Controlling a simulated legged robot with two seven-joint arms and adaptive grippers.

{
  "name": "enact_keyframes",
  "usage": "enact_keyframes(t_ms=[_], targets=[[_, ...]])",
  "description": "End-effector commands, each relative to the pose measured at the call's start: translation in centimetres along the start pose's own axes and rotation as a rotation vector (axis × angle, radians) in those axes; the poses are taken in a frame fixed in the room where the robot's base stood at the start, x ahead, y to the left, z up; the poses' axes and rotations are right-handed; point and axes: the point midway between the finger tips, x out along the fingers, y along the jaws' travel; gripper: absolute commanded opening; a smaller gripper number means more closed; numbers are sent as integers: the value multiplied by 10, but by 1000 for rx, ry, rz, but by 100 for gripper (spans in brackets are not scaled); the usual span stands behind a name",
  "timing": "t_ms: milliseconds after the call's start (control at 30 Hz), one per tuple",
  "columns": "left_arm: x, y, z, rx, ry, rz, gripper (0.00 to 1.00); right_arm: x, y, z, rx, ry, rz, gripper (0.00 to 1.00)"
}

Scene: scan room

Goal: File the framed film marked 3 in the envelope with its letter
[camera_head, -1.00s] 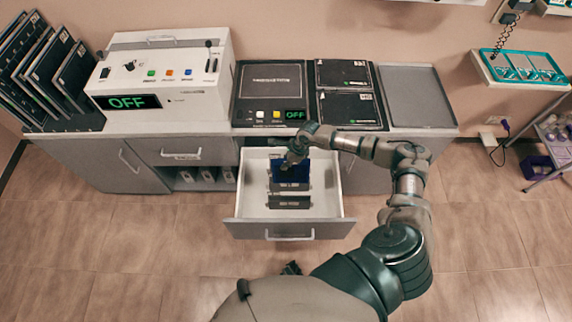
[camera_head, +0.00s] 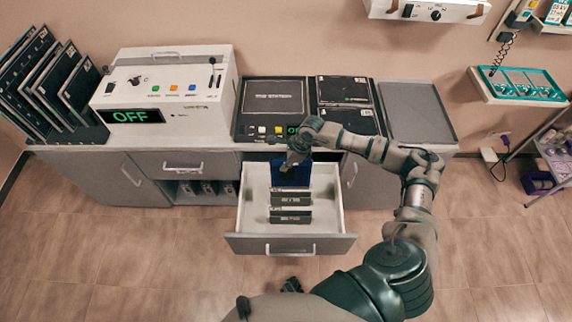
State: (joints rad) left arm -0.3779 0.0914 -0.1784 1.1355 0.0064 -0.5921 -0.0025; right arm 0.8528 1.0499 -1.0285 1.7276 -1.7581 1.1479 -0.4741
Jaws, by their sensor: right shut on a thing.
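My right gripper (camera_head: 296,160) is shut on a dark blue framed film (camera_head: 292,175), at the back part of the open drawer (camera_head: 331,219). I cannot tell whether the film is clear of the drawer floor. Dark framed films (camera_head: 290,216) stand in a row in front of it; their marks are too small to read. Two dark envelopes lie on the counter: a rear one (camera_head: 343,90) and a front one (camera_head: 350,120), the front one partly behind my right arm. Their letters are not legible. My left gripper cannot be made out.
A white console (camera_head: 170,85) reading OFF stands at the left, beside a rack of dark panels (camera_head: 45,80). A dark panel with buttons (camera_head: 273,98) lies at the counter's middle. An empty grey tray (camera_head: 415,108) lies right of the envelopes.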

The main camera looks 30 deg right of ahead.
Motion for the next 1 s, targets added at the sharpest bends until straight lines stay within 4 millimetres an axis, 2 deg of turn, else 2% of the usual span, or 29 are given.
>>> enact_keyframes(t_ms=[800, 1000], targets=[[-47, -3, -13, 2, 11, -6, 50, -69, -1, 28, -1, -2, -1, 0], [-54, -4, -15, 3, 13, -6, 50, -80, -1, 33, 0, -2, -1, 0]])
